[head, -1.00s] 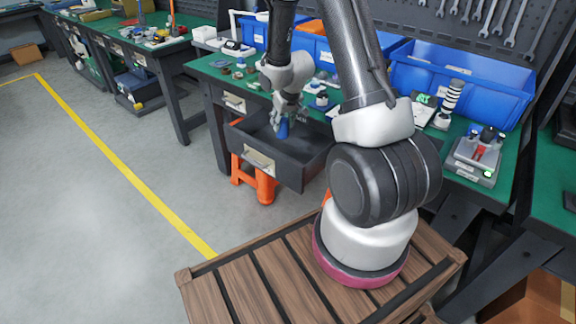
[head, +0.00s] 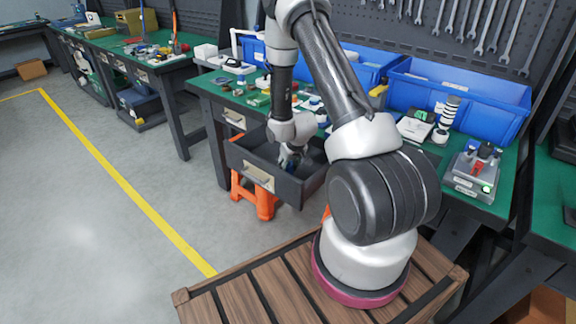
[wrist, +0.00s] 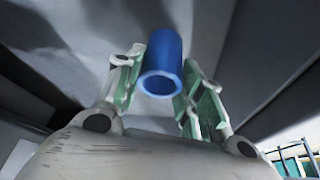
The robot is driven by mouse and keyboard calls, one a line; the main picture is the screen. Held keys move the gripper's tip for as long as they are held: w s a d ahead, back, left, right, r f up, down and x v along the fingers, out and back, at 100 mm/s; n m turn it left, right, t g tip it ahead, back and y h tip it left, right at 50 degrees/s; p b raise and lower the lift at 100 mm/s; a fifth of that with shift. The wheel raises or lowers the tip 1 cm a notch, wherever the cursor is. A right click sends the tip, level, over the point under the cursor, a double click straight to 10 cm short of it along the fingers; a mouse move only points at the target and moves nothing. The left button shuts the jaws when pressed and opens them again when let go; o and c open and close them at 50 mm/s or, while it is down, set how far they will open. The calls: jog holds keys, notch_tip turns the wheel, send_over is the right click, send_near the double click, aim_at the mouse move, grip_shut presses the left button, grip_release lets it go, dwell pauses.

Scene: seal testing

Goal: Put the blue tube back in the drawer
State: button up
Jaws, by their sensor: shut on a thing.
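The blue tube (wrist: 163,62) is between the fingers of my gripper (wrist: 160,85) in the wrist view, with its open end toward the camera. My gripper is shut on it. In the head view, my gripper (head: 291,160) reaches down inside the open drawer (head: 257,174) under the green bench. Only a small dark-blue bit of the tube (head: 291,166) shows there. The drawer's grey inside fills much of the wrist view. I cannot tell whether the tube touches the drawer floor.
An orange stool (head: 255,199) stands below the drawer. Blue bins (head: 455,98) and small parts stand on the green bench top above. A tester device (head: 474,170) sits at the right. The floor (head: 90,220) left of the drawer is clear.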

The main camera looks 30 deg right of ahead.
jog(key=shift+f, duration=0.1)
jog(key=o, duration=1)
jog(key=w+a+r+v, duration=0.1)
jog(key=w+a+v, duration=0.1)
jog(key=v, duration=3.2)
jog(key=s+a+r, duration=0.2)
jog(key=s+r, duration=0.3)
jog(key=s, duration=0.5)
jog(key=s+a+r, duration=0.2)
jog(key=s+r, duration=0.3)
jog(key=s, duration=0.4)
jog(key=shift+s+a+r+n, duration=0.3)
jog(key=shift+s+r, duration=0.05)
jog(key=shift+r, duration=0.05)
